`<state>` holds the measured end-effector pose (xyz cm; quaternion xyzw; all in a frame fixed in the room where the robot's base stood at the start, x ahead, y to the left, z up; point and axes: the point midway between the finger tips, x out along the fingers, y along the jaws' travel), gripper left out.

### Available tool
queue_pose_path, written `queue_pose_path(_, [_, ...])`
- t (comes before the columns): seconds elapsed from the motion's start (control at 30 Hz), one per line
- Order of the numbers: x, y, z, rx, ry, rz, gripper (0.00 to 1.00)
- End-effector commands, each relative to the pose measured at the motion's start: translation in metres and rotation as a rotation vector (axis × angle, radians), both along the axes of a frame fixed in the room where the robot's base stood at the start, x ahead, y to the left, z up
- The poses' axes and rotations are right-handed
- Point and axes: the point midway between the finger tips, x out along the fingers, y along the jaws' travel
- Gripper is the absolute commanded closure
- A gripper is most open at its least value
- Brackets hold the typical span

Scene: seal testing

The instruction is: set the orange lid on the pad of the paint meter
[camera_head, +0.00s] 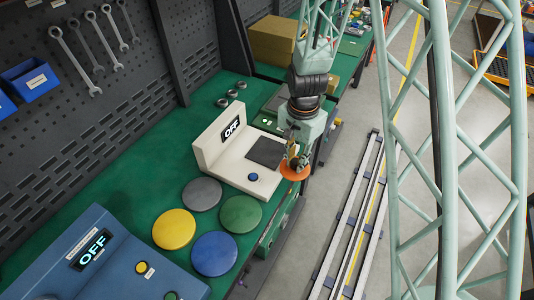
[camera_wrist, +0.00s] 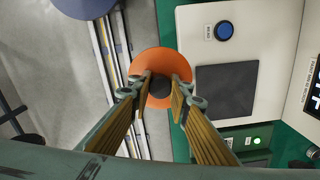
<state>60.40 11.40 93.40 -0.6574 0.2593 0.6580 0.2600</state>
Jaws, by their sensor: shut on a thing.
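My gripper (camera_head: 297,161) is shut on the orange lid (camera_head: 294,175) by its dark middle knob, which shows between the fingers in the wrist view. The lid (camera_wrist: 149,60) is held off the bench, just beyond the front edge of the cream paint meter (camera_head: 232,169). The meter's dark square pad (camera_head: 266,152) is bare and lies beside the lid. In the wrist view the pad (camera_wrist: 226,91) is right of my gripper (camera_wrist: 161,77), and the lid overlaps the meter's near edge. The meter's display reads OFF, and its blue button (camera_head: 253,177) is in front of the pad.
Grey (camera_head: 201,194), yellow (camera_head: 173,229), green (camera_head: 240,214) and blue (camera_head: 213,254) discs lie on the green bench. A blue box (camera_head: 94,262) reading OFF stands lower left. A cardboard box (camera_head: 273,40) stands farther back. The meter's display wall rises behind the pad.

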Motion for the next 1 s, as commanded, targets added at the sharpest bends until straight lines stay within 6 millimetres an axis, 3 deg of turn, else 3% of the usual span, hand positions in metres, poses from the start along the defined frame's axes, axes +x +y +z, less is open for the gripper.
queue_pose_path(0.47, [0.013,0.009,-0.001,0.0,-0.001,0.0,0.99])
queue_pose_path(1.0, [0.078,0.059,-0.009,0.0,-0.001,0.001,0.99])
